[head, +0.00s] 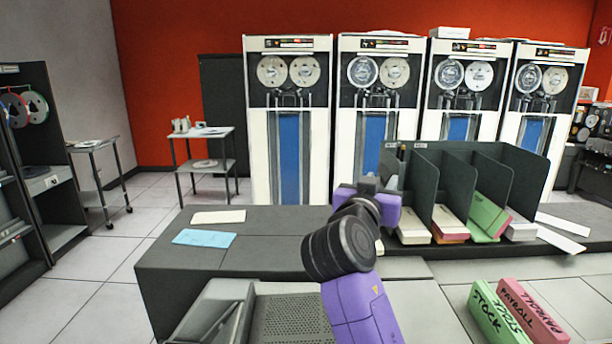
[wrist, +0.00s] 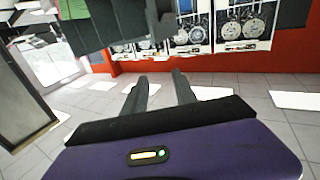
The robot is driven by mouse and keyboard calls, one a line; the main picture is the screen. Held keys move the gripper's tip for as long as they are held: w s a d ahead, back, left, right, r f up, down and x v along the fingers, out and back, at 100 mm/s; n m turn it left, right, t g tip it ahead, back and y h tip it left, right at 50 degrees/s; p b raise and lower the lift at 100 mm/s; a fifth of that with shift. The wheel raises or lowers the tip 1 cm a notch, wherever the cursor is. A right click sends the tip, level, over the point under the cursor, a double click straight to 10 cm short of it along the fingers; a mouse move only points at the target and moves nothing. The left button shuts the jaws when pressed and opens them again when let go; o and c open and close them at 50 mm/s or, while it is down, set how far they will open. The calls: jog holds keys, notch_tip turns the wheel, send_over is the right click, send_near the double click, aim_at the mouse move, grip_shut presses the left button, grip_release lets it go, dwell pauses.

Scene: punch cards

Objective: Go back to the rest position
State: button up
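My gripper (wrist: 160,86) shows in the wrist view with its two dark fingers apart and nothing between them. In the head view my purple arm reaches up over the counter's front edge, and the purple hand is beside the left end of the dark card rack (head: 455,190). The fingers are mostly hidden there. The rack's compartments hold card stacks, among them a cream stack (head: 413,228) and a green one (head: 488,215).
A cream card (head: 218,216) and a blue card (head: 204,238) lie on the dark counter (head: 270,245). A green block marked STOCK (head: 497,312) and a pink block marked PAYROLL (head: 533,312) lie at front right. Tape cabinets (head: 289,120) stand behind.

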jog(key=s+a+n+t+y, duration=0.2)
jog(key=a+n+t+y, duration=0.2)
jog(key=a+n+y, duration=0.15)
jog(key=s+f+n+y, duration=0.2)
jog(key=s+f+y, duration=0.3)
jog(key=s+f, duration=1.15)
jog(key=s+d+f+m+g, duration=0.1)
jog(key=s+d+f+g, duration=0.1)
jog(key=s, duration=1)
jog(key=s+d+f+g+h, duration=0.1)
jog(key=s+d+f, duration=0.4)
jog(key=s, duration=0.8)
jog(key=s+d+f+m+g+h, duration=0.1)
jog(key=s+d+f, duration=0.3)
jog(key=s, duration=0.9)
jog(key=shift+f+m+g, duration=0.35)
jog(key=shift+f+g, duration=0.45)
jog(key=shift+f, duration=0.05)
